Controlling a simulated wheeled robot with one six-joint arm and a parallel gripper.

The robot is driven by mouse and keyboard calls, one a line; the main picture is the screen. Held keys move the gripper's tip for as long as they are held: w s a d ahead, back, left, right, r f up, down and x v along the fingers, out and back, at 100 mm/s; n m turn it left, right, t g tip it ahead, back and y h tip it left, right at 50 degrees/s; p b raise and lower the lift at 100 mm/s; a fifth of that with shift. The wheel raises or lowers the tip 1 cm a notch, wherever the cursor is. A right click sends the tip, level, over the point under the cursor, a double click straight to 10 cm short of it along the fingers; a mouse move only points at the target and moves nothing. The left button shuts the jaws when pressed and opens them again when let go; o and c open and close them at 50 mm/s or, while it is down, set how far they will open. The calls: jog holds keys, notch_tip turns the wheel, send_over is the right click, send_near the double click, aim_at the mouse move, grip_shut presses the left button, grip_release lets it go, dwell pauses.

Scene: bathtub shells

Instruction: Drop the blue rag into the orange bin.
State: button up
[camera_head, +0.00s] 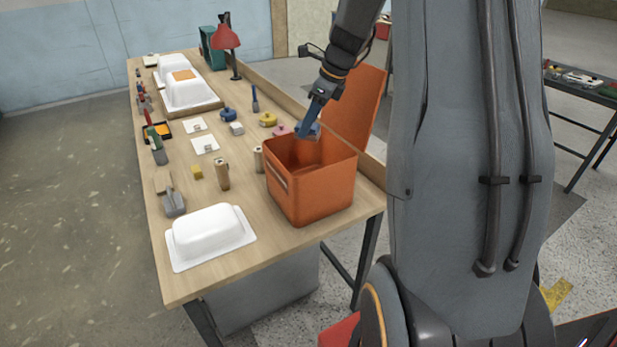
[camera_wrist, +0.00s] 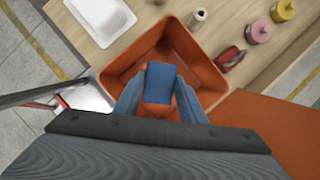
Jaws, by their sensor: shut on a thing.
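The orange bin (camera_head: 312,197) stands on the near right end of the wooden workbench, with its orange lid (camera_head: 354,105) raised at the back. In the wrist view the bin (camera_wrist: 126,60) is open below my gripper. My gripper (camera_wrist: 161,95) is shut on the blue rag (camera_wrist: 159,82), which shows as a small blue block between the fingers. In the head view my gripper (camera_head: 307,129) points down above the bin's back rim. The rag is hard to tell from the blue fingers there. In the wrist view it lies over the bin's opening.
The workbench (camera_head: 240,268) carries a white tub shell (camera_head: 212,232) at the near left, cylinders (camera_head: 222,174) beside the bin, and yellow and pink pots (camera_head: 268,119) behind it. A red lamp (camera_head: 227,38) stands at the far end.

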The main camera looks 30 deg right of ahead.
aim_at(309, 139)
jog(key=shift+f+b, duration=2.75)
jog(key=shift+b, duration=0.05)
jog(key=o, duration=1.1)
jog(key=shift+r, duration=0.1)
jog(key=b+v, duration=0.1)
jog(key=v, duration=0.6)
jog(key=shift+s+r, duration=0.1)
jog(key=shift+r, duration=0.25)
